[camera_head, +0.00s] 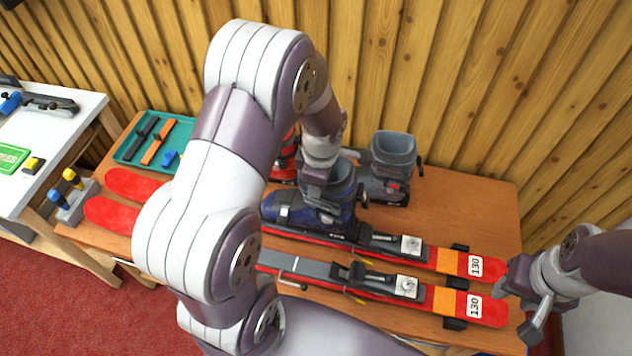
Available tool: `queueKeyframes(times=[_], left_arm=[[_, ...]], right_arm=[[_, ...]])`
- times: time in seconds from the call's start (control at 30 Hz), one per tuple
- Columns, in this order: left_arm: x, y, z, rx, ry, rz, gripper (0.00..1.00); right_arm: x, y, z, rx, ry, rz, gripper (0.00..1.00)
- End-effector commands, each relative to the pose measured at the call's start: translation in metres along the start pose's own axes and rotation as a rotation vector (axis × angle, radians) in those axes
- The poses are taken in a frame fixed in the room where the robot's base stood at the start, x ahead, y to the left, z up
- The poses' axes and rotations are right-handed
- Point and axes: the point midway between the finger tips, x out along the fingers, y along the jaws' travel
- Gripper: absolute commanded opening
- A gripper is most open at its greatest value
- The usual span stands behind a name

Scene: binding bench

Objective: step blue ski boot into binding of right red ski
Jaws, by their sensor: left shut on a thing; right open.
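The blue ski boot (292,211) stands roughly upright over the middle of the far red ski (440,259), toe to the left. I cannot tell whether its sole is seated in that ski's binding (408,245). My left gripper (327,170) is shut on the boot's upper cuff from above; its fingers are mostly hidden. The near red ski (440,299) lies parallel, with an empty binding (380,280) in view. My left arm hides the middle-left of both skis. My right gripper (528,302) is open and empty beside the ski ends marked 130.
A grey boot (393,158) stands behind the blue boot, and a partly hidden red boot (285,160) is at the back. A teal tray (130,147) with tools lies at the back left. A white table (60,110) stands further left. The bench's back right (475,205) is clear.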

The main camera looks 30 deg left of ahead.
Motion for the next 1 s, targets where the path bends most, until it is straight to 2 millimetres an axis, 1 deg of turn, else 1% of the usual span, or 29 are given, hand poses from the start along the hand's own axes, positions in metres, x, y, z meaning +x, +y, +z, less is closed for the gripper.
queueKeyframes(times=[0.37,1.0], left_arm=[[0.000,0.002,0.000,0.000,-0.001,0.004,0.00],[0.014,0.001,0.001,0.000,0.000,0.003,0.00]], right_arm=[[0.001,0.000,0.000,0.000,0.000,0.000,0.43],[0.013,0.000,0.002,0.000,0.000,0.000,0.43]])
